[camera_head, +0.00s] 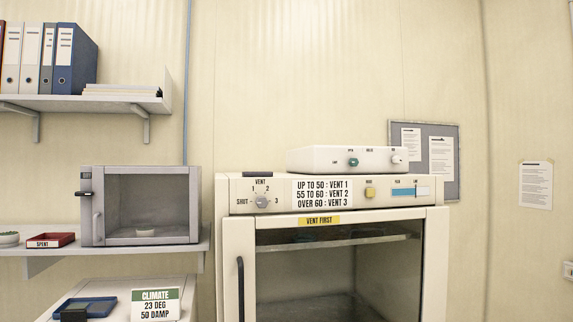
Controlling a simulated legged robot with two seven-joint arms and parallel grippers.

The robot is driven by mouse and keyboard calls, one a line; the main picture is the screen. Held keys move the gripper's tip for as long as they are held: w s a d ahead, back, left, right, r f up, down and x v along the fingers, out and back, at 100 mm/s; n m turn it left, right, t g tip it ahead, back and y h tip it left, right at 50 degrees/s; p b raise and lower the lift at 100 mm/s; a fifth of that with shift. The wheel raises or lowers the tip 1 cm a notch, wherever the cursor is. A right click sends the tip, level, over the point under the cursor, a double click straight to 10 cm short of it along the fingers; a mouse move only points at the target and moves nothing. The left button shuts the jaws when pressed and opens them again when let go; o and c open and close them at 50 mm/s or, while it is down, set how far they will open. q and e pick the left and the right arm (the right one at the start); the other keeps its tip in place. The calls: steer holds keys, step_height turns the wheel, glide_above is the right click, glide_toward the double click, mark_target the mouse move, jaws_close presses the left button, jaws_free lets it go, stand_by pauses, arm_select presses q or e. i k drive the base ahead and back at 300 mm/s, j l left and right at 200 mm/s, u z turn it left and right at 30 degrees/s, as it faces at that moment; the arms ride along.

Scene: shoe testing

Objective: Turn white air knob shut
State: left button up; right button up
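A white box (318,159) lies on top of the cream cabinet. On its front are a small white knob (397,158) at the right and a green knob (353,162) near the middle. The tiny print above them is too small to read surely, so I cannot tell the white knob's setting. On the cabinet's panel below, a grey vent knob (264,201) has marks SHUT, 1, 2 and 3 around it. Neither of my grippers is in view.
The cream cabinet (235,255) has a glass door and a dark handle (241,289). Its panel carries a vent sign (322,190) and a yellow button (370,193). A small grey chamber (190,170) stands on the left shelf, beside a red tray (50,240). A climate sign (155,304) stands lower.

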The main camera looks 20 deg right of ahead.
mark_target(396, 160)
steer(key=i+l+u, duration=0.15)
steer(key=l+u, duration=0.35)
steer(key=l, duration=0.9)
steer(key=k+l+u, duration=0.1)
steer(key=l+u, duration=0.4)
steer(key=l, duration=0.85)
